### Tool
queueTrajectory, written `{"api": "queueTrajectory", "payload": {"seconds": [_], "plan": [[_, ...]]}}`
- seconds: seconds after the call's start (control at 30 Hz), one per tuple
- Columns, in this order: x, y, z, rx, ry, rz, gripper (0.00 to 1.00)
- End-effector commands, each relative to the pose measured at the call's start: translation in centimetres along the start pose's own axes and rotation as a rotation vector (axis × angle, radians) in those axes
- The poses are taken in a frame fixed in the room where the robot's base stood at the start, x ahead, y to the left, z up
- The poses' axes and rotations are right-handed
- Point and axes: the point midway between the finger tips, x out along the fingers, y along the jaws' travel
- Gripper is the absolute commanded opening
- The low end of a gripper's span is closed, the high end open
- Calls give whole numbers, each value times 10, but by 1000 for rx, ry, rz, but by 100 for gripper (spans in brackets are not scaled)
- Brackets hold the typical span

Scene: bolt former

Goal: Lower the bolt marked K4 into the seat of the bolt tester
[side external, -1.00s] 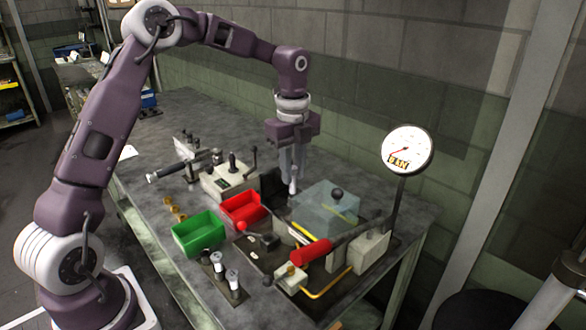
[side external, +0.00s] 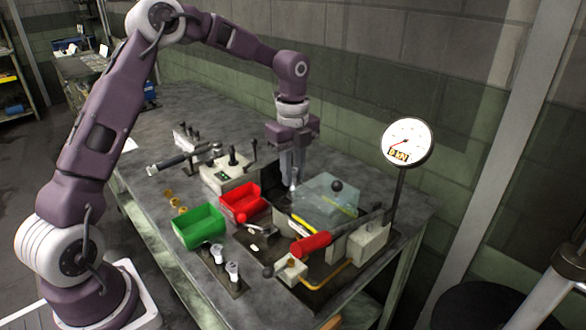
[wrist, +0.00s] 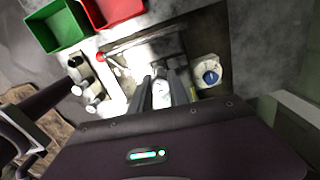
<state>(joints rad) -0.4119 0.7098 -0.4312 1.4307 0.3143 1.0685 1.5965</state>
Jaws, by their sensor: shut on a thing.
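My gripper (side external: 293,180) points down just behind and left of the clear guard, shut on a small pale bolt. Only the bolt's tip (side external: 293,187) shows below the fingers in the side view. In the wrist view the pale bolt (wrist: 160,92) shows between the two fingers. I cannot read a K4 mark on it. The bolt tester has a clear guard with a black knob (side external: 336,186), a red-handled lever (side external: 311,243) and a round dial (side external: 406,141). The seat is not clear in either view, so I cannot tell whether the bolt touches it.
A red bin (side external: 240,203) and a green bin (side external: 199,228) stand left of the tester. Several pale cylinders (side external: 231,271) stand in front of the bins. A grey machine (side external: 226,174) with levers is behind them. The dial's post rises on the right.

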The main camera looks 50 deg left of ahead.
Motion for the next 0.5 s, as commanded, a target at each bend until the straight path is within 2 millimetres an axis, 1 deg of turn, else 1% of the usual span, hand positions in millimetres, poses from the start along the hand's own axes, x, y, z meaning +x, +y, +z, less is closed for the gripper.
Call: {"api": "queueTrajectory", "payload": {"seconds": [0.5], "plan": [[13,0,0,0,-1,0,0]]}}
